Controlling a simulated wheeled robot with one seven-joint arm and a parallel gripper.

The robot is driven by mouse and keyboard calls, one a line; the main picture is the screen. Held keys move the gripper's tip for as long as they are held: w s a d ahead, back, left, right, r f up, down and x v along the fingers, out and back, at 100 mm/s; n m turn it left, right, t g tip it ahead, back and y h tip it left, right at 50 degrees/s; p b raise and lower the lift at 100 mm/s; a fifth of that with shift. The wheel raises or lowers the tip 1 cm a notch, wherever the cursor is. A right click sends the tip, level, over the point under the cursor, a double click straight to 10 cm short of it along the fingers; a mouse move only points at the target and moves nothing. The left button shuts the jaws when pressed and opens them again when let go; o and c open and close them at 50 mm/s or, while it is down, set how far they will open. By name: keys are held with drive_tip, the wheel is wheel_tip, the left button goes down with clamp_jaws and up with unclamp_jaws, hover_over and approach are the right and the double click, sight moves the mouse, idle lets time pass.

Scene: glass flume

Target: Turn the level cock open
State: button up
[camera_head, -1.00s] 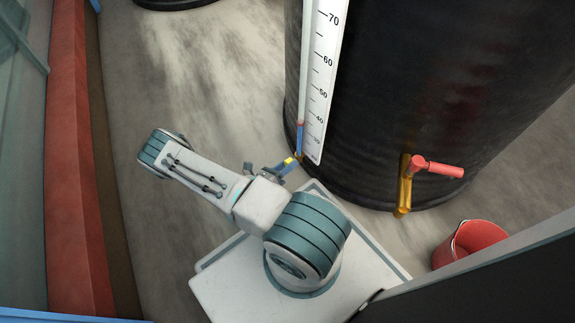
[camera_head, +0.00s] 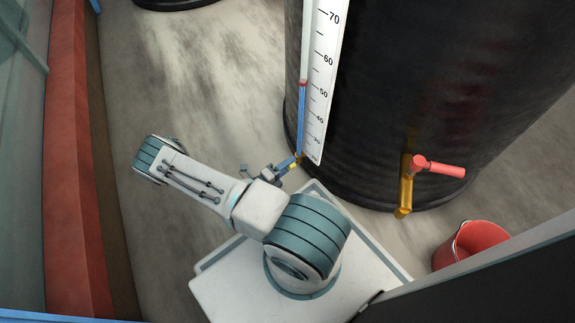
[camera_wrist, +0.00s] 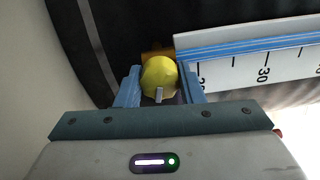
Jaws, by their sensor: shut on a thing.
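The level cock's yellow handle (camera_wrist: 158,76) shows in the wrist view between the two blue fingers of my gripper (camera_wrist: 159,88), which is shut on it. In the head view my gripper (camera_head: 286,168) is at the foot of the sight tube, and only a bit of yellow shows there. The sight tube (camera_head: 301,120) stands on the side of the black tank (camera_head: 400,90) beside a white scale (camera_head: 323,70). Blue liquid fills the tube up to a red mark (camera_head: 303,83), a little above the 50 mark. The cock's body is mostly hidden by my gripper.
A brass tap with a red handle (camera_head: 440,168) sticks out of the tank to the right. A red bucket (camera_head: 470,243) stands on the floor below it. A red-brown beam (camera_head: 75,170) runs along the left. The concrete floor between is clear.

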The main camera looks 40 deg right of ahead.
drive_tip(key=shift+s+n, duration=0.1)
drive_tip(key=shift+n, duration=0.2)
drive_tip(key=o, duration=1)
drive_tip(key=a+p, duration=0.3)
drive_tip(key=a, duration=1.1)
drive_tip(key=shift+s+p, duration=0.15)
drive_tip(key=shift+p, duration=0.15)
